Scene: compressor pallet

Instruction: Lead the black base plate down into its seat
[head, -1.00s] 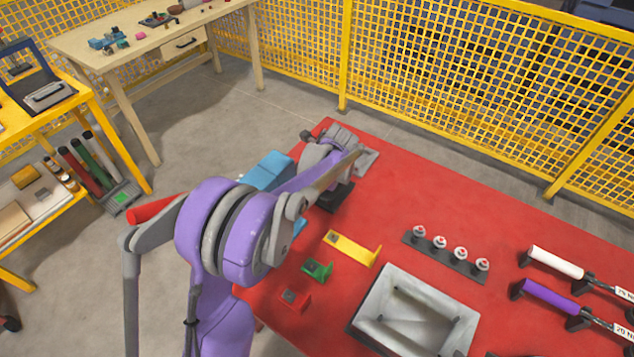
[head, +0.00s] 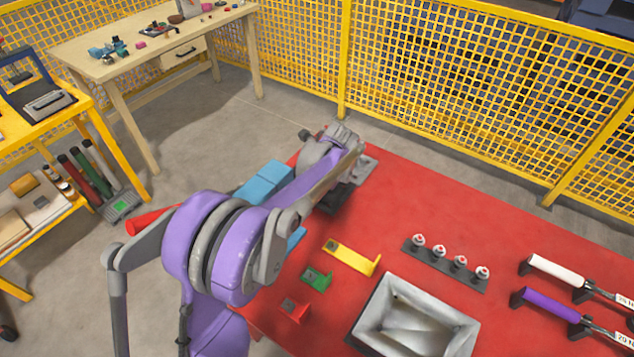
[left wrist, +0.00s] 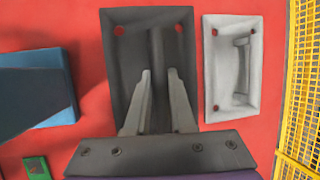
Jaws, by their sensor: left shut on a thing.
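The black base plate (left wrist: 133,62) is a shallow tray with red showing through two corner holes and a rib along its middle. In the left wrist view my left gripper (left wrist: 160,76) has its two fingers inside the tray, shut on the rib. In the head view the dark plate (head: 336,203) shows only partly under my purple arm at the far left of the red table. Whether the plate touches the table I cannot tell. No separate seat is clearly seen beneath it. My right gripper is not in view.
A light grey tray (left wrist: 211,62) lies close right of the plate. Blue blocks (head: 265,182) stand left of it. The table's back middle is clear.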

